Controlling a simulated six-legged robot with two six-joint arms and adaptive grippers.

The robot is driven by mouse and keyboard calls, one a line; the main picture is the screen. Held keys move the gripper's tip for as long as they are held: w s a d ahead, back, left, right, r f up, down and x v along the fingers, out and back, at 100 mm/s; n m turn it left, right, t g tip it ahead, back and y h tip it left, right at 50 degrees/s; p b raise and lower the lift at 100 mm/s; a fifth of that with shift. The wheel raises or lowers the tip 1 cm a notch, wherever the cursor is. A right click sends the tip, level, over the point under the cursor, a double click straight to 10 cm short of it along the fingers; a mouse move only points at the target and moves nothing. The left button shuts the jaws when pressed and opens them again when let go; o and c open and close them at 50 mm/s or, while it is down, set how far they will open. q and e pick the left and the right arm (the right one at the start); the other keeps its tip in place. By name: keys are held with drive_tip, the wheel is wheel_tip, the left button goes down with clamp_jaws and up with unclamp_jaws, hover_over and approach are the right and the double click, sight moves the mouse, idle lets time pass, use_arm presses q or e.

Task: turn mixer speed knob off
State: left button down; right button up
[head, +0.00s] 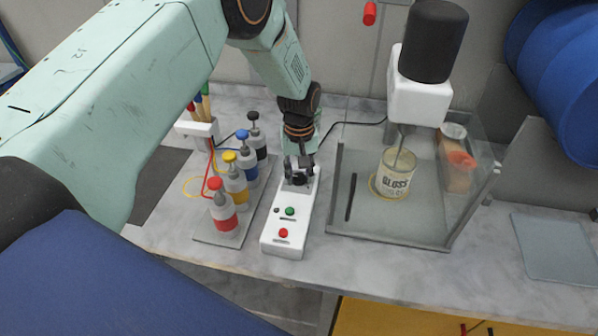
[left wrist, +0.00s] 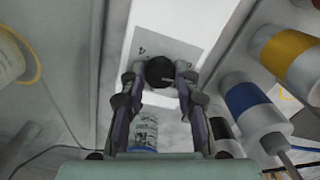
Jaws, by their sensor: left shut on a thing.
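The mixer speed knob (left wrist: 160,71) is a round black knob with a pale pointer line, on a grey label plate of the white control box (left wrist: 213,22). The control box also shows in the head view (head: 284,239), with a green button (head: 290,211) and a red button (head: 283,233). My left gripper (head: 297,177) points down at the far end of the box and covers the knob there. In the left wrist view its two fingers (left wrist: 160,80) are closed on either side of the knob. My right gripper is not in view.
Red, yellow, blue and black bottles (head: 236,185) stand in a row left of the box. To the right, the mixer (head: 419,98) stands over a GLOSS can (head: 397,176) in a clear-walled tray (head: 400,232). A grey pad (head: 553,246) lies at the right.

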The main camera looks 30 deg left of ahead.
sight(299, 176)
use_arm(q)
drive_tip(key=n, duration=0.4)
drive_tip(key=shift+w+r+n, duration=0.3)
drive_tip(key=shift+w, duration=0.05)
drive_tip(key=shift+a, duration=0.1)
idle(0.4)
drive_tip(key=c, duration=1.4)
unclamp_jaws()
drive_tip(key=o, duration=0.4)
drive_tip(key=shift+s+f, duration=0.2)
wheel_tip(299, 176, up, 12)
